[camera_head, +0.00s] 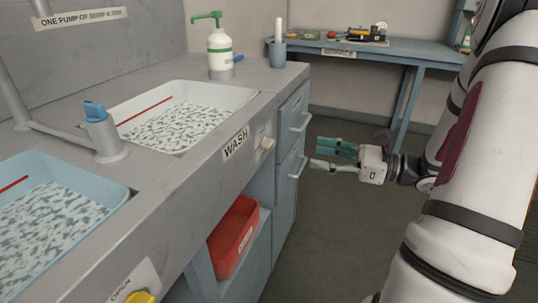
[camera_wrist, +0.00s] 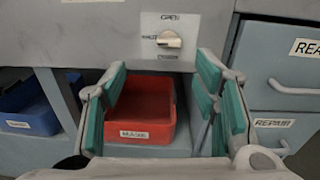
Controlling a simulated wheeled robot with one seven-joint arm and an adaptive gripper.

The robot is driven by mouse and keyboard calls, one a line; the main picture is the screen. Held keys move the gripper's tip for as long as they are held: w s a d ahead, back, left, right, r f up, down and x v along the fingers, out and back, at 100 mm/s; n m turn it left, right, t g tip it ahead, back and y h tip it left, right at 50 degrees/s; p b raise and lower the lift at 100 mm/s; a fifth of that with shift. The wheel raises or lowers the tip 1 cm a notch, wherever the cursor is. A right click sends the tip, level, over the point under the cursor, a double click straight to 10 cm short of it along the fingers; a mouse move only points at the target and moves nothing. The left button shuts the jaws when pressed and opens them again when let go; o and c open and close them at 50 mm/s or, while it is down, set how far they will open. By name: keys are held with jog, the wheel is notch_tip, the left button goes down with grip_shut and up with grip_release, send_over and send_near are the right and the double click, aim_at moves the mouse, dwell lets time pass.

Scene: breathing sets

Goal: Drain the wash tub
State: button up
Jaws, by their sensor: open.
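The wash tub (camera_head: 175,112) is a white basin sunk in the grey counter, with foam-flecked liquid and a red line on its inner wall. The label WASH (camera_head: 236,143) is on the counter front below it. A pale knob (camera_head: 267,143) sits right of that label. In the wrist view the knob (camera_wrist: 169,39) is on a white plate, its grip roughly level, with OPEN above it and smaller unclear lettering left and below. My gripper (camera_head: 322,154) is open and empty, right of the counter front and apart from the knob. Its green-padded fingers (camera_wrist: 162,68) frame the space below the knob.
A blue tub (camera_head: 125,193) and yellow knob (camera_head: 140,297) are at left. A tap (camera_head: 103,135) stands between tubs; a soap bottle (camera_head: 220,52) stands behind. Below are a red bin (camera_wrist: 138,112), a blue bin (camera_wrist: 30,108) and handled drawers (camera_wrist: 283,84). Floor (camera_head: 330,230) is clear.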

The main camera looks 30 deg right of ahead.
aim_at(272, 144)
jog(key=shift+m+t, duration=0.3)
jog(key=shift+m, duration=0.1)
jog(key=b+x, duration=0.1)
jog(key=x, duration=0.3)
jog(key=b+x, duration=0.1)
jog(key=x, duration=0.3)
jog(key=d+f+b+x, duration=0.1)
jog(key=x, duration=0.4)
jog(key=shift+w+a+b, duration=0.1)
jog(key=shift+w+b, duration=0.25)
jog(key=shift+w, duration=0.05)
jog(key=c, duration=1.2)
